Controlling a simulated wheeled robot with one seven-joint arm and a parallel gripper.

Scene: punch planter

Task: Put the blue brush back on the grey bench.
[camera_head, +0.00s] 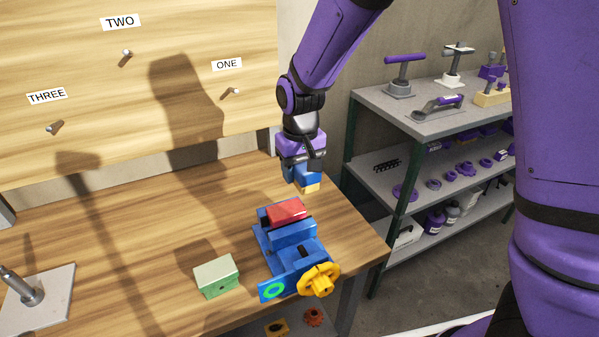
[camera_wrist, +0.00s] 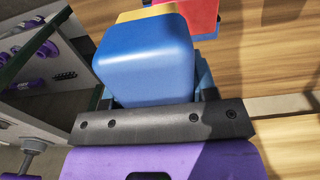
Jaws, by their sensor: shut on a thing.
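My gripper (camera_head: 301,163) is shut on the blue brush (camera_head: 297,178), which has a yellow underside. It holds the brush in the air above the back right part of the wooden table. In the wrist view the blue brush (camera_wrist: 147,58) fills the space in front of the gripper, with a yellow strip at its far end. A grey-topped bench (camera_head: 388,105) with green legs and lower shelves stands to the right, apart from the brush. Its near top left corner looks bare.
A blue vise (camera_head: 292,233) with a red block (camera_head: 285,212) and yellow handwheel (camera_head: 320,280) stands on the wooden table (camera_head: 140,240) below the brush. A green block (camera_head: 216,276) is beside it. Purple-handled tools (camera_head: 404,75) occupy the grey top. A labelled board (camera_head: 170,70) stands behind.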

